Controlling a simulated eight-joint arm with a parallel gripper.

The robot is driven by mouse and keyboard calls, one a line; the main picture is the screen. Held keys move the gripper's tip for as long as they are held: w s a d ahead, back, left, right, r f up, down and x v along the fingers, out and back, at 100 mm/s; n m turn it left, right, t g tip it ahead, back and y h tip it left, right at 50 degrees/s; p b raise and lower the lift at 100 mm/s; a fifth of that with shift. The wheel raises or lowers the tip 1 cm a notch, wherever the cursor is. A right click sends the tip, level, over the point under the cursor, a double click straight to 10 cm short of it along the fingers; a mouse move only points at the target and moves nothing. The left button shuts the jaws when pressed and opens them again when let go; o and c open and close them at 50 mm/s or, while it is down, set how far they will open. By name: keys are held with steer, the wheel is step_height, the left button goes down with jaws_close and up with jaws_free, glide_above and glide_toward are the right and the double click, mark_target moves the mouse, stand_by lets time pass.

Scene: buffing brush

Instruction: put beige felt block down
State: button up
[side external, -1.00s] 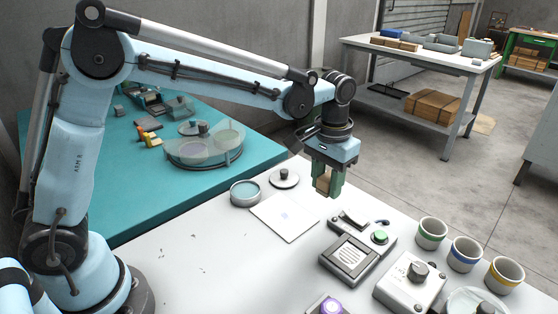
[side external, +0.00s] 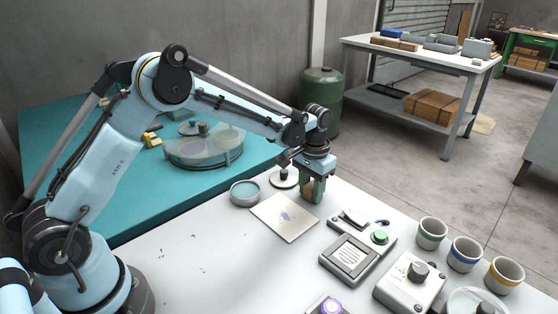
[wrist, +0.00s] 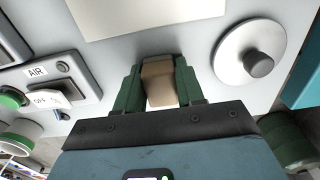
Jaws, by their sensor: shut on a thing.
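The beige felt block (wrist: 159,84) is between the two green fingers of my gripper (wrist: 158,74) in the wrist view. My gripper is shut on it. In the side view my gripper (side external: 312,192) points down over the white table (side external: 190,245), near its far edge, and the block is mostly hidden by the fingers. It is low over the tabletop; I cannot tell whether the block touches it. A pale square plate (side external: 284,218) lies just left of the gripper, and its edge also shows at the top of the wrist view (wrist: 145,15).
A round disc with a dark knob (side external: 284,178) stands close behind and left of the gripper. A round teal-topped dish (side external: 245,192) is further left. A grey box with a green button (side external: 352,255) sits in front right, with several cups (side external: 432,232) beyond. The front left tabletop is clear.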

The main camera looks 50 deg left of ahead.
mark_target(312, 185)
steer(key=shift+f, duration=0.25)
steer(key=shift+f, duration=0.45)
steer(key=o, duration=1.1)
steer(key=shift+c, duration=0.2)
step_height(312, 185, up, 13)
steer(key=shift+f, duration=0.1)
steer(key=s+a+r+t, duration=0.1)
steer(key=s+r+t, duration=0.2)
steer(key=s+r, duration=0.5)
steer(key=shift+s+a+f+t, duration=0.15)
steer(key=shift+s+f+t, duration=0.7)
steer(key=shift+s, duration=1.25)
steer(key=shift+s+a+f+t, duration=0.2)
steer(key=shift+s+f+t, duration=0.35)
steer(key=shift+s+f, duration=1.05)
steer(key=shift+s+a+f+t, duration=0.15)
steer(key=shift+s+f+t, duration=0.45)
steer(key=shift+s, duration=2)
steer(key=shift+r, duration=0.2)
